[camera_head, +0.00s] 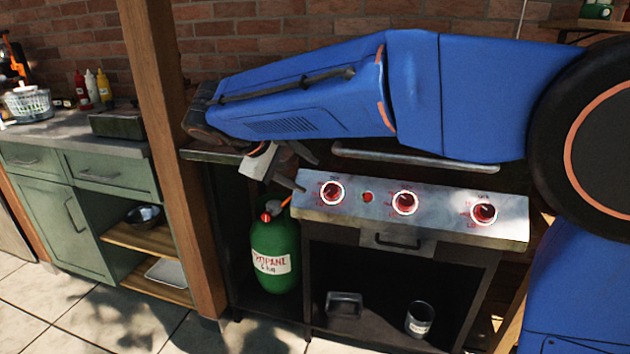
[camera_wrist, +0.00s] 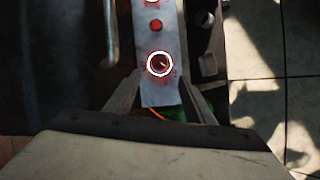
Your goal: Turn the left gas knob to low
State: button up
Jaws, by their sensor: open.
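The left gas knob (camera_head: 332,193) is a red dial with a pale ring at the left end of the grill's metal control panel (camera_head: 366,215). It also shows in the wrist view (camera_wrist: 160,63), just beyond my fingertips and roughly centred between them. My gripper (camera_head: 302,170) is open and empty, up and to the left of the left knob in the head view. In the wrist view my two fingers (camera_wrist: 160,85) stand apart on either side of the panel's end. I cannot tell the knob's exact setting.
A small red button (camera_head: 368,197), a middle knob (camera_head: 404,202) and a right knob (camera_head: 484,213) share the panel. A grill handle (camera_head: 415,160) runs behind it. A green propane tank (camera_head: 275,250) stands below left. A wooden post (camera_head: 170,130) rises further left.

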jog(key=v, duration=0.6)
jog(key=shift+r, duration=0.1)
jog(key=s+d+f+m+g+y, duration=0.1)
jog(key=s+d+f, duration=0.1)
jog(key=d, duration=0.6)
jog(key=s+d+f+m+g+y, duration=0.1)
jog(key=s+d+f+m, duration=0.15)
jog(key=d, duration=0.65)
jog(key=s+d+f+g+y, duration=0.1)
jog(key=s+d+f, duration=0.15)
jog(key=d, duration=0.55)
jog(key=s+d+f+m+y, duration=0.2)
jog(key=s+d+f, duration=0.3)
jog(key=s, duration=0.3)
jog(key=s+d+f+m+t+y, duration=0.1)
jog(key=s+d+f+m+y, duration=0.1)
jog(key=s+d+f+m, duration=0.2)
jog(key=s+d+f, duration=0.2)
jog(key=s+f, duration=0.2)
jog(key=s, duration=0.1)
jog(key=shift+s+m, duration=0.25)
jog(key=shift+m, duration=0.1)
